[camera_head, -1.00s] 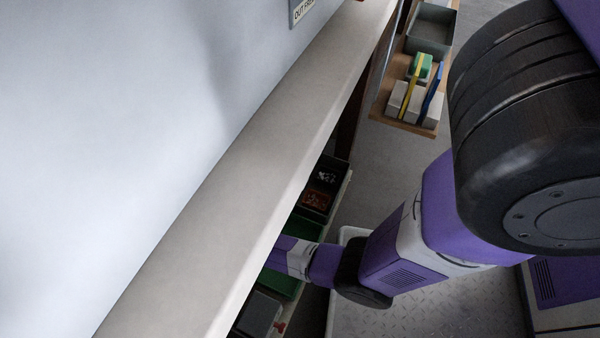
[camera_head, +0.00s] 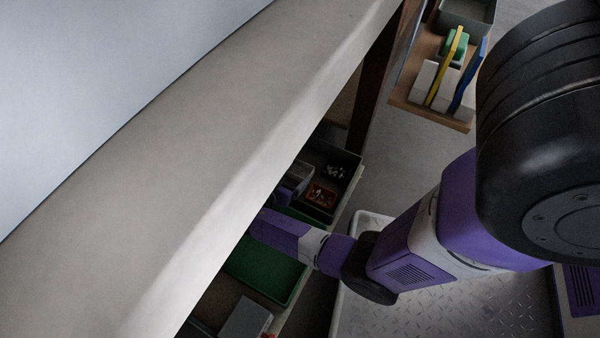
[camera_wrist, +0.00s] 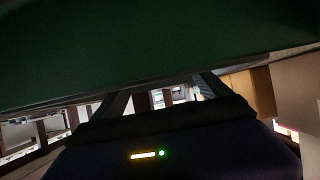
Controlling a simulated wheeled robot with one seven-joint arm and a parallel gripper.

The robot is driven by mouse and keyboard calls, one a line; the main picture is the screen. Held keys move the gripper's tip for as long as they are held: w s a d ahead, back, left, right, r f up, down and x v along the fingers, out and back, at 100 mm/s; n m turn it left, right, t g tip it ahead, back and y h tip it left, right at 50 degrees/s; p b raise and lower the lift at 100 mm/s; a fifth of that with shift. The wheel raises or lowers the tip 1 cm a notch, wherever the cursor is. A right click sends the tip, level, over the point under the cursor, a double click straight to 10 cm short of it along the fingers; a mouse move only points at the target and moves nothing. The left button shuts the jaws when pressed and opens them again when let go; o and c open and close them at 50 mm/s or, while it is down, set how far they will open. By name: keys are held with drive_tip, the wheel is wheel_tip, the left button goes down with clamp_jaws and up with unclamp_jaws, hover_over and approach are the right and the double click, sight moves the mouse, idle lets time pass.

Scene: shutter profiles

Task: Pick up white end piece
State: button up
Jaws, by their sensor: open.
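I see nothing between the fingers. In the head view my arm reaches in under the pale ledge, and its gripper end is hidden there.
A green tray (camera_head: 262,268) and a grey box (camera_head: 246,318) sit on the lower shelf. An orange-red container (camera_head: 321,194) is in the dark bin. The pale ledge (camera_head: 200,150) overhangs the shelf. A wooden board (camera_head: 430,108) holds white blocks.

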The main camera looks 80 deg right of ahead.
sight(303, 165)
drive_tip(key=b+x, duration=0.1)
drive_tip(key=x, duration=0.1)
drive_tip(key=b+x, duration=0.1)
drive_tip(key=x, duration=0.1)
drive_tip(key=shift+s+d+f, duration=0.1)
drive_tip(key=shift+f, duration=0.25)
drive_tip(key=shift+s+d+f+b, duration=0.1)
drive_tip(key=shift+d+b, duration=0.25)
drive_tip(key=c, duration=1)
